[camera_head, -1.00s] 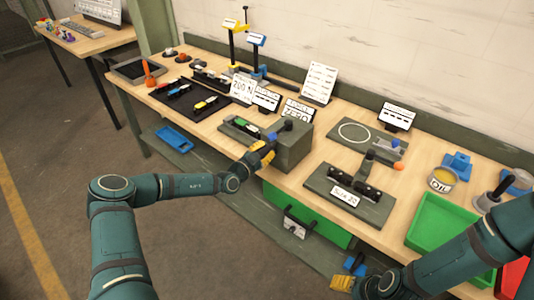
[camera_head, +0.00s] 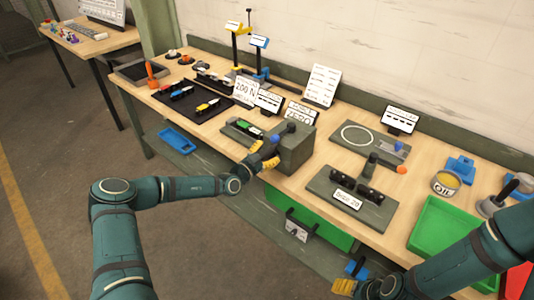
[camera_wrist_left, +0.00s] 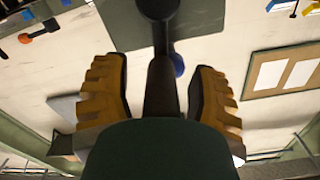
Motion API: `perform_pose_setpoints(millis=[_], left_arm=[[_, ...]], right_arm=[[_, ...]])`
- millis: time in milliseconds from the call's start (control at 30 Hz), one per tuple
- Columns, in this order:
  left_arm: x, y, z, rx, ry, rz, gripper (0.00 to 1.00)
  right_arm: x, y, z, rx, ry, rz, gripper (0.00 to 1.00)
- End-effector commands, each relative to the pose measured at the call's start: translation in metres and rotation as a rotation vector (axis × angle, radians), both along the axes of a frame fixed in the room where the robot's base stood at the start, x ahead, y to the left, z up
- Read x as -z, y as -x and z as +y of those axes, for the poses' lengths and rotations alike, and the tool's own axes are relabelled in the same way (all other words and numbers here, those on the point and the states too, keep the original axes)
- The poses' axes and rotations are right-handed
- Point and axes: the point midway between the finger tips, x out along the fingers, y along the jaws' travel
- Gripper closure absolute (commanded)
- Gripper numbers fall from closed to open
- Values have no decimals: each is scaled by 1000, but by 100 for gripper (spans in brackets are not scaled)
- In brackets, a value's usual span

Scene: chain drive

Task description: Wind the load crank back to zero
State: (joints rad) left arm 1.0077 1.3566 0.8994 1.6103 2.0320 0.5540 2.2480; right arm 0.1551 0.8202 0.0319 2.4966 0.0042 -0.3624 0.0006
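The load crank is on a grey block (camera_head: 297,150) near the middle of the bench's front edge. Its dark arm and blue knob (camera_head: 275,138) show just above my left gripper (camera_head: 265,157). In the left wrist view, the two yellow-brown fingers (camera_wrist_left: 160,95) are spread apart. A dark bar (camera_wrist_left: 160,75) runs between them with space on both sides, and part of a blue knob (camera_wrist_left: 179,65) shows beside it. My own dark wrist part hides the lower middle there. My right gripper (camera_head: 346,280) is low in front of the bench, and its finger opening is unclear.
A "ZERO" sign (camera_head: 301,113) and a "200 N" sign (camera_head: 245,90) stand behind the block. A dark fixture plate (camera_head: 350,200) lies to its right, then a green tray (camera_head: 440,232) and an oil tin (camera_head: 445,182). A green drawer (camera_head: 325,229) is below the benchtop.

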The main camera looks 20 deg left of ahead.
Motion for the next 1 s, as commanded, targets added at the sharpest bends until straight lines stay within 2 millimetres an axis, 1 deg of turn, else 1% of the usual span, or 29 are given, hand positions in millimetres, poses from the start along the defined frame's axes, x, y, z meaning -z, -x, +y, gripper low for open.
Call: perform_pose_setpoints(millis=[167, 267, 367, 600, 700, 833, 1000], left_arm=[[-1, 2, 1, -1, 0, -2, 41], [-1, 9, 4, 0, -1, 0, 41], [-1, 24, 10, -1, -1, 0, 41], [-1, 71, 27, -1, -1, 0, 41], [0, 88, 33, -2, 0, 0, 41], [0, 103, 38, 0, -1, 1, 41], [0, 112, 41, 0, 0, 0, 41]], right_arm=[[0, 0, 0, 0, 0, 0, 33], [0, 0, 0, 0, 0, 0, 33], [0, 0, 0, 0, 0, 0, 33], [0, 0, 0, 0, 0, 0, 33], [0, 0, 0, 0, 0, 0, 33], [0, 0, 0, 0, 0, 0, 33], [0, 0, 0, 0, 0, 0, 33]])
